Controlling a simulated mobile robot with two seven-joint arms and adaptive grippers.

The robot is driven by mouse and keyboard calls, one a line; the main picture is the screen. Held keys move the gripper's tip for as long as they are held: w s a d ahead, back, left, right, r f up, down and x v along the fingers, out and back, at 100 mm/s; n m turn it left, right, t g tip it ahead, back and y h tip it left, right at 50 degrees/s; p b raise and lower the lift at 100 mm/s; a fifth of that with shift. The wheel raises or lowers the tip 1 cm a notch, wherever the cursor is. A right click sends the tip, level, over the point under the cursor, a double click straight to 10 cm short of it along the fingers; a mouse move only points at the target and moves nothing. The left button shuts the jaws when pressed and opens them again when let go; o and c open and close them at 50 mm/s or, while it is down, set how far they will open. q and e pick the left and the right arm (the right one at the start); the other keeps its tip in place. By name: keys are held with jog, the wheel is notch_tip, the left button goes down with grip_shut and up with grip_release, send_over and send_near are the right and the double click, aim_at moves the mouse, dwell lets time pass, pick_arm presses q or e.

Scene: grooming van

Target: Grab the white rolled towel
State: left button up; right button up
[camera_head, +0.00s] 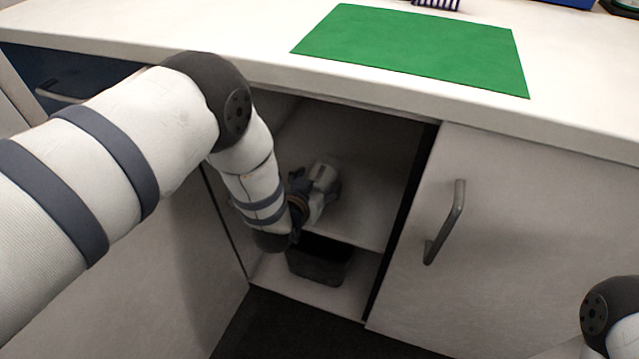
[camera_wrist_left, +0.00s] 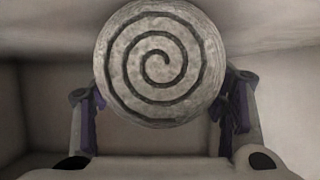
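The white rolled towel (camera_head: 324,173) is on the shelf inside the open cabinet. In the left wrist view its round end with a spiral (camera_wrist_left: 160,62) fills the upper middle. My left gripper (camera_head: 318,188) reaches into the cabinet, with its fingers around the towel. In the left wrist view one finger of this gripper (camera_wrist_left: 163,102) is on each side of the roll, very close to it. I cannot tell whether both fingers press on it. My right gripper is out of view; only part of my right arm shows at the lower right.
A dark bin (camera_head: 318,262) stands at the cabinet bottom, below the shelf. The countertop (camera_head: 230,40) with a green mat (camera_head: 420,48) is above the opening. A closed door with a handle (camera_head: 446,222) is to the right. Cabinet walls are close around my left forearm.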

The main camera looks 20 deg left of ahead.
pick_arm(q)
jog(key=c, duration=0.8)
